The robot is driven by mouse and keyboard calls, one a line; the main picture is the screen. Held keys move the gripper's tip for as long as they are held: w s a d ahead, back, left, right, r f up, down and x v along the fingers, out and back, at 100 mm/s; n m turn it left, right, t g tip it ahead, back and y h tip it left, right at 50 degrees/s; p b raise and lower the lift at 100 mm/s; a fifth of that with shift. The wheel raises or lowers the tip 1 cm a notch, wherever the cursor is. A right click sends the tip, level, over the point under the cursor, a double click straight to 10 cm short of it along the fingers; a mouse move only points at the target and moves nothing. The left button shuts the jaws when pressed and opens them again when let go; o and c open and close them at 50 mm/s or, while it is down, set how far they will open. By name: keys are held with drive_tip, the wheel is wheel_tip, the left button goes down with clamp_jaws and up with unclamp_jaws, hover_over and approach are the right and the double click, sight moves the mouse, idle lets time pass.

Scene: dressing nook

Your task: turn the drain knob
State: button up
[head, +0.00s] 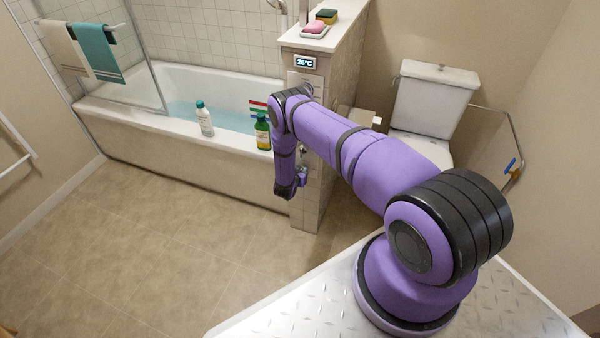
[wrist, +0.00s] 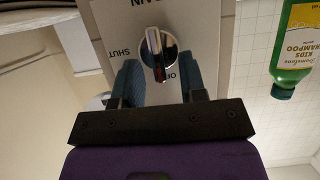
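The drain knob (wrist: 153,46) is a shiny chrome knob with a dark red strip, on a pale plate (wrist: 197,20) in the wrist view. The plate's lettering is partly cut off or covered; "SHUT" reads to the left of the knob and part of another word to the lower right. My gripper (wrist: 158,66) is open, with one blue-grey finger on each side of the knob's near end. Gaps show between the fingers and the knob. In the head view my arm hangs beside the tiled pillar, and I cannot make out the knob there.
A green shampoo bottle (wrist: 297,45) is close on the right in the wrist view. In the head view a green bottle (head: 262,133) and a white bottle (head: 204,120) stand on the bathtub rim (head: 150,122). A toilet (head: 432,100) stands right of the pillar (head: 340,72). The floor (head: 130,240) is clear.

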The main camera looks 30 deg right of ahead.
clamp_jaws()
drive_tip(key=shift+s+d+f+m+t+y, duration=0.3)
drive_tip(key=shift+m+t, duration=0.9)
drive_tip(key=shift+m, duration=1.05)
drive_tip(key=shift+s+d+f+m+t+y, duration=0.1)
drive_tip(key=shift+s+f+m+t+y, duration=0.2)
drive_tip(key=shift+m+t, duration=1.4)
drive_tip(key=shift+s+d+f+m+t+y, duration=0.3)
drive_tip(key=shift+m+t, duration=0.4)
drive_tip(key=shift+m, duration=2.05)
drive_tip(key=shift+w+a+f, duration=0.1)
